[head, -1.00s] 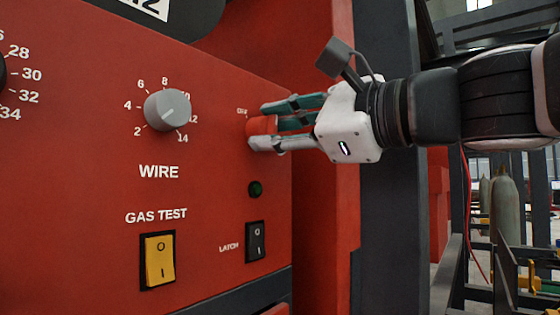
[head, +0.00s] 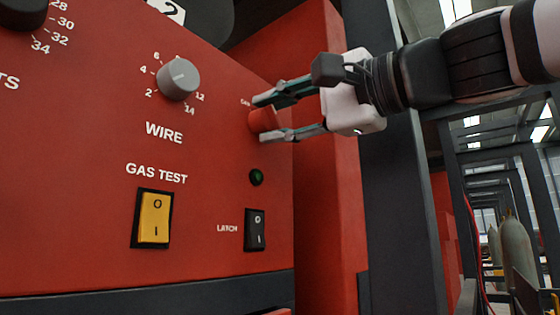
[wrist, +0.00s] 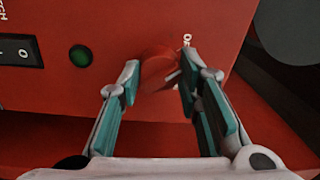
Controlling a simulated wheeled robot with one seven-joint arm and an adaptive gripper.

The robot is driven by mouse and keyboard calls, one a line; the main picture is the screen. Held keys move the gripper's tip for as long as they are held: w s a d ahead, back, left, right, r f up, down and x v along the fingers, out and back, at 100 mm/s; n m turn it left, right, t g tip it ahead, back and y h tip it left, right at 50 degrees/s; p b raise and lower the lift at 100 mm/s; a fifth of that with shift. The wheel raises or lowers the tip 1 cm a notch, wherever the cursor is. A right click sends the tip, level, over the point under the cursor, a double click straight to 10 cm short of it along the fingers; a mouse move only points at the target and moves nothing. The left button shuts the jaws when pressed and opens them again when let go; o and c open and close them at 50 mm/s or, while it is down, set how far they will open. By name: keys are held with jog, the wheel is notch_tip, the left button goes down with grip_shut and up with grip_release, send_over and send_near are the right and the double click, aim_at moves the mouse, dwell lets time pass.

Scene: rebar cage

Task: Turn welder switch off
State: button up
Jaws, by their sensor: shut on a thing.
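The welder's red front panel (head: 90,130) fills the left and middle of the head view. A red rotary switch knob (head: 264,121) sits near the panel's right edge, above a green lamp (head: 256,177). My gripper (head: 261,119) reaches in from the right, with one finger above the knob and one below, shut on it. In the wrist view the knob (wrist: 156,66) lies between the two fingertips (wrist: 161,68). The label beside the knob is partly hidden by a finger, so I cannot read the knob's setting.
A yellow GAS TEST rocker (head: 154,218), a black LATCH rocker (head: 255,230) and a grey WIRE knob (head: 177,79) are on the same panel. A dark post (head: 390,180) stands to the right. Gas cylinders (head: 515,255) stand behind at the far right.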

jog(key=shift+f+n+b, duration=0.1)
jog(key=shift+n+b, duration=0.2)
jog(key=shift+n, duration=0.1)
jog(key=o, duration=1.1)
jog(key=shift+o, duration=0.2)
jog(key=shift+d, duration=0.1)
jog(key=shift+s+d, duration=0.3)
jog(key=v, duration=1.1)
